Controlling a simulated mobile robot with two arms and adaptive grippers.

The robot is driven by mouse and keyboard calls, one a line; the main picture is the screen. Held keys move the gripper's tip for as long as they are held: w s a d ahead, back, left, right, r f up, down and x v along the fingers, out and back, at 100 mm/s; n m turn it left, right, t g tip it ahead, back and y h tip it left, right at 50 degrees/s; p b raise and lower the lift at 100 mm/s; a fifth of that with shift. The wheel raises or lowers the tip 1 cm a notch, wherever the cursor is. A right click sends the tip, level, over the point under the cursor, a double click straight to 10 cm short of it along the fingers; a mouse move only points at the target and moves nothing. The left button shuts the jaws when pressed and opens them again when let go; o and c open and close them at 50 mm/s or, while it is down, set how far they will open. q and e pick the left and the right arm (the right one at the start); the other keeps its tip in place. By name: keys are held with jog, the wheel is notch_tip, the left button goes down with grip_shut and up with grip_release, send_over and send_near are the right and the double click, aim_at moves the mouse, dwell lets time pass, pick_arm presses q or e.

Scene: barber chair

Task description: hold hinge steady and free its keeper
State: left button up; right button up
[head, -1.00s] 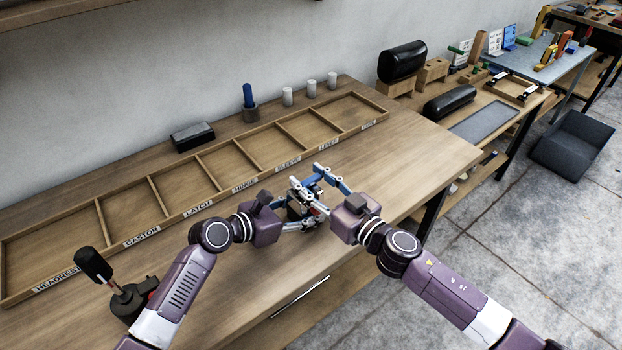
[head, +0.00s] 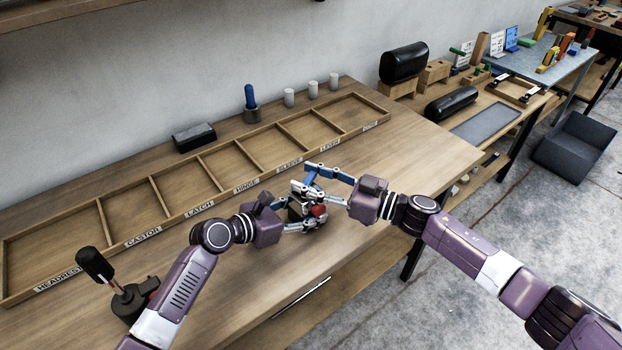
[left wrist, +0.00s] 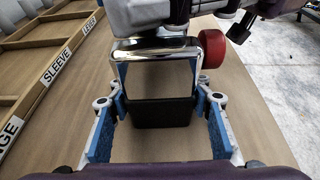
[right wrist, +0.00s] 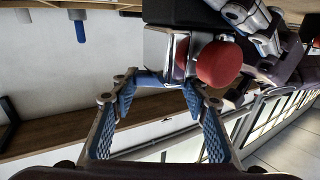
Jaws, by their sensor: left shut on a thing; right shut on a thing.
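The hinge (left wrist: 155,47) is a shiny chrome bracket with a black block (left wrist: 163,112) at its lower end. In the head view it is small and partly covered by the fingers. My left gripper (head: 303,210) is shut on it, its blue-padded fingers (left wrist: 163,108) either side of the black block. A round red knob (left wrist: 212,48), apparently the keeper, sits at the bracket's side. It also shows in the head view (head: 319,211) and large in the right wrist view (right wrist: 218,63).
A long wooden tray (head: 104,240) with labelled compartments lies behind the grippers. A blue-handled tool (head: 250,97), small grey cylinders and a black box (head: 194,137) stand along the wall. A black-handled device (head: 95,265) is at left. The bench front is mostly clear.

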jog(key=shift+w+a+f+n+g+y, duration=0.15)
jog(key=shift+n+g+y, duration=0.3)
jog(key=shift+n+g, duration=0.7)
jog(key=shift+w+a+f+n+g+y, duration=0.15)
jog(key=shift+n+g+y, duration=0.4)
jog(key=shift+g, duration=1)
jog(key=shift+s+r+n+g, duration=0.15)
jog(key=shift+n+g, duration=0.15)
jog(key=shift+g, duration=0.2)
jog(key=o, duration=1.2)
jog(key=shift+r, duration=0.1)
jog(key=s+d, duration=0.1)
jog(key=d, duration=1.1)
jog(key=shift+s, duration=0.15)
